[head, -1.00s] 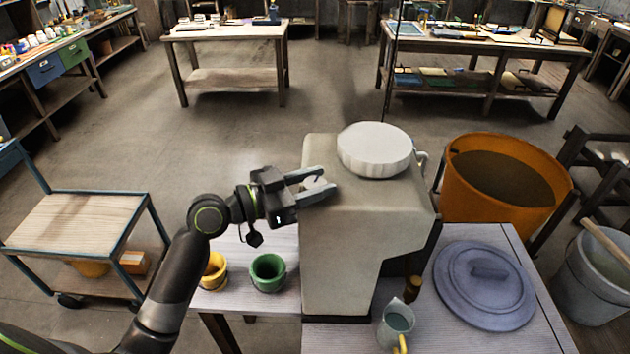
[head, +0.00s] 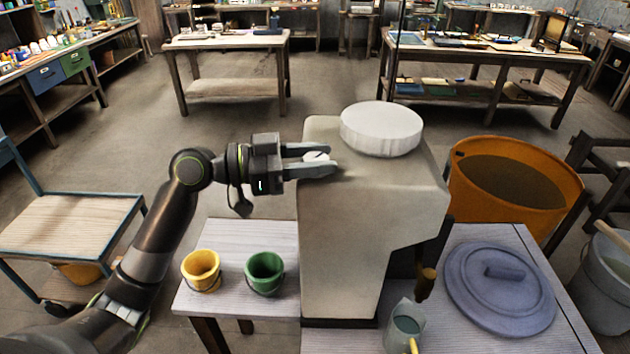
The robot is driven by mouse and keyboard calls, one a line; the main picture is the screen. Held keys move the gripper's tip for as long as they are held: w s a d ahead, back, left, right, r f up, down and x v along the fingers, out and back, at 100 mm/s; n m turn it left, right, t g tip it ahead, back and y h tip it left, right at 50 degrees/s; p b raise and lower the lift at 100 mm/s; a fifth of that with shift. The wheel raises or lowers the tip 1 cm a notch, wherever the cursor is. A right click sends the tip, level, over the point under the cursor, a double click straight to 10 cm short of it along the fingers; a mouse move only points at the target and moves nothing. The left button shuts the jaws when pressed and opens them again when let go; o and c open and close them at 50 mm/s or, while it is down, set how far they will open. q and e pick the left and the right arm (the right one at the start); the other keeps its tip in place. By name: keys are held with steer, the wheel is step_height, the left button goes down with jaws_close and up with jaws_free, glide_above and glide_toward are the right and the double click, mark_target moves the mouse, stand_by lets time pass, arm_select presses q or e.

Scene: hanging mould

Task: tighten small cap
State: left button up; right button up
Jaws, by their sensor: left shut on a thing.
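The small cap (head: 316,156) is white and sits on the upper left part of the grey mould (head: 345,230). My left gripper (head: 325,159) comes in from the left and is shut on the small cap, with one finger on its far side and one on its near side. The fingers hide part of the cap, and I cannot tell how tightly it is seated. A large white round lid (head: 381,130) is on top of the mould. My right gripper is not in view.
A yellow bucket (head: 201,272) and a green bucket (head: 265,275) stand on the table left of the mould. A blue-grey round lid (head: 500,287) and a jug (head: 403,330) are to the right. A large orange tub (head: 515,195) stands behind. The floor at the left back is clear.

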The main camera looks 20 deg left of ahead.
mark_target(316, 158)
arm_select(q)
steer(key=m+g+h+b, duration=0.1)
steer(key=m+g+b, duration=0.2)
steer(key=g+b, duration=0.1)
steer(key=m+g+b, duration=0.3)
steer(key=g+b, duration=0.2)
steer(key=b, duration=0.1)
steer(key=shift+w+f+h+b, duration=0.1)
steer(key=shift+h+b, duration=0.3)
steer(key=m+g+b, duration=0.1)
steer(key=m+g, duration=0.1)
steer(key=g, duration=0.2)
steer(key=shift+m+y, duration=0.3)
steer(key=shift+y, duration=0.1)
steer(key=shift+m+g+y+b, duration=0.4)
steer(key=shift+m+g+y, duration=0.3)
steer(key=shift+m+g, duration=0.65)
steer(key=shift+g, duration=0.55)
steer(key=o, duration=1)
steer(key=shift+d, duration=0.1)
steer(key=shift+c, duration=0.2)
step_height(316, 158, up, 10)
steer(key=shift+r+b, duration=0.15)
steer(key=shift+b, duration=0.5)
